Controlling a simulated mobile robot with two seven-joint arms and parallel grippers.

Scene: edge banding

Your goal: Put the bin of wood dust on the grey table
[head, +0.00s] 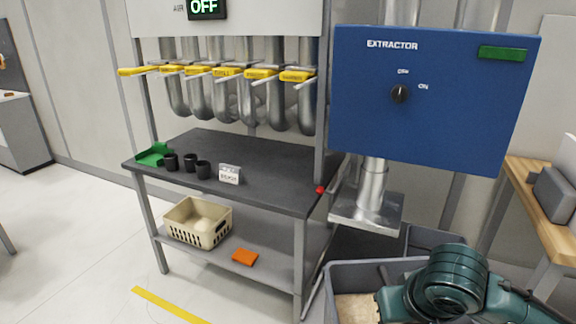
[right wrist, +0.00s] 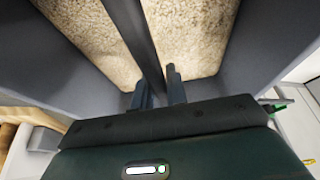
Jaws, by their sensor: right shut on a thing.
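The grey bin (head: 332,290) stands below the extractor at the bottom right of the head view. Pale wood dust (head: 354,308) shows inside it. My right arm reaches over the bin and hides much of it. In the right wrist view the bin (right wrist: 62,62) fills most of the picture. My right gripper (right wrist: 159,92) is shut on a dark bar (right wrist: 140,42) that crosses above the dust, apparently the bin's handle. The table (head: 262,158) with a dark grey top stands left of the bin in the head view. My left gripper is out of view.
The blue extractor box (head: 430,120) and its metal duct (head: 370,190) hang above the bin. The tabletop holds a green tray (head: 154,154), several black cups (head: 189,162) and a small white sign (head: 230,174). Its right part is clear. A cream basket (head: 198,222) sits on the lower shelf.

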